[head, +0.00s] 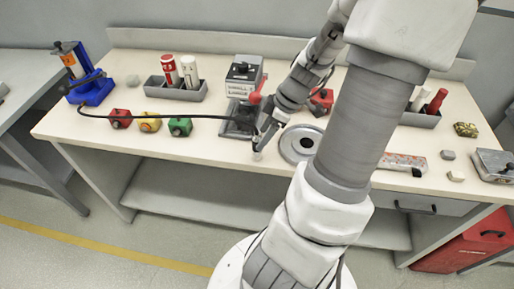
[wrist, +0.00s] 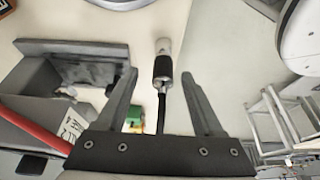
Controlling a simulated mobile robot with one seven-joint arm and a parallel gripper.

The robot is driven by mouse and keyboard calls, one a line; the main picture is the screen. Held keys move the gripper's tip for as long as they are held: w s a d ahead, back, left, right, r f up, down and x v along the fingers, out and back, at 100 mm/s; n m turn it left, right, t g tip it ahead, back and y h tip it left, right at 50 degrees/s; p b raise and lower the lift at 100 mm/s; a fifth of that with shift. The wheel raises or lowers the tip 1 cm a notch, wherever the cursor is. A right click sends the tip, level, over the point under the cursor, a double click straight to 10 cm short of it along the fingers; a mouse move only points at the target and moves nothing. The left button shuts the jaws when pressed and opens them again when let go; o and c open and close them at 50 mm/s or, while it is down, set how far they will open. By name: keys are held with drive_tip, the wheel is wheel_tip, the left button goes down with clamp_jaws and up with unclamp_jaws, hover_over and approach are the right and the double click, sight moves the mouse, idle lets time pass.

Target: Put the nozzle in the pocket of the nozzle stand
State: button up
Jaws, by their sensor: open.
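The nozzle (wrist: 162,68) is a small cylinder with a dark grip, a pale end and a black hose behind it. In the wrist view it lies between and slightly beyond the fingertips of my gripper (wrist: 158,80), with gaps on both sides. My gripper is open; in the head view it (head: 263,138) is low over the front of the bench, right of the grey press. The nozzle's pale end (head: 257,156) shows just below it. A blue stand (head: 86,84) with an orange panel at the far left seems to be the nozzle stand; its pocket is not clear.
The black hose (head: 175,116) runs across the bench past red, yellow and green blocks (head: 150,122). A grey press (head: 241,95) with a red lever is close left of my gripper. A round metal plate (head: 300,145) is close right. A grey tray (head: 175,92) holds two bottles.

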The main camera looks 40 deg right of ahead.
drive_tip(key=x, duration=0.4)
drive_tip(key=shift+s+a+b, duration=0.1)
drive_tip(key=shift+a+b, duration=0.15)
drive_tip(key=shift+b, duration=0.15)
clamp_jaws()
